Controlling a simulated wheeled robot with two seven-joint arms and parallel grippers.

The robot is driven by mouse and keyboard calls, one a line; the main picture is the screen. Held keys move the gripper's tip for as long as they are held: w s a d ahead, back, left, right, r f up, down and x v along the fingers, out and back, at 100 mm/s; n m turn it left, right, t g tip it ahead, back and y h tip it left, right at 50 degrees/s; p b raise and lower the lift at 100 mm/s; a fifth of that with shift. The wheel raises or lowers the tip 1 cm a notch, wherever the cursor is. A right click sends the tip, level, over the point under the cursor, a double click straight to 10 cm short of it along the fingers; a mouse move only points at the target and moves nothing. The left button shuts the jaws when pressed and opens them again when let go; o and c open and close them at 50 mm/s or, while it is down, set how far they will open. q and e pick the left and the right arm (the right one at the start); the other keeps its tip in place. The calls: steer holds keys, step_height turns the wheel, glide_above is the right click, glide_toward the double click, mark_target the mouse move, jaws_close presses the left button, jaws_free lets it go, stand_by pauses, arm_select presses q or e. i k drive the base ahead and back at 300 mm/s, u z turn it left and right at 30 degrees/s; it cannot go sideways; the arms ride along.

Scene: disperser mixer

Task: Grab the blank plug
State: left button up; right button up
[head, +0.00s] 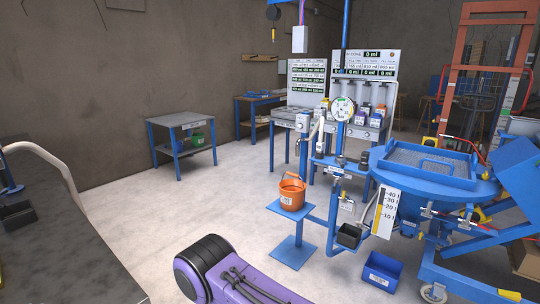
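I cannot pick out the blank plug for certain. The blue disperser mixer (438,178) stands at the right, with a hopper, a grated top and a level scale (386,211) marked 10 to 40. Blue pipework with small valves and fittings (338,171) runs left from it. Small parts there are too small to tell apart. Neither of my grippers is in view. A purple and black link (240,278), likely part of my arm, shows at the bottom middle.
An orange bucket (292,192) stands on a blue pedestal. A blue bin (383,271) lies on the floor by the mixer. A dark bench (75,260) fills the lower left. A grey-topped table (181,120) stands by the wall. Pale floor between them is clear.

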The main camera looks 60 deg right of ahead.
mark_target(364, 156)
steer(key=u, duration=0.9)
steer(key=k, duration=0.9)
steer(key=z, duration=3.05)
steer(key=i, duration=1.5)
steer(key=z, duration=0.15)
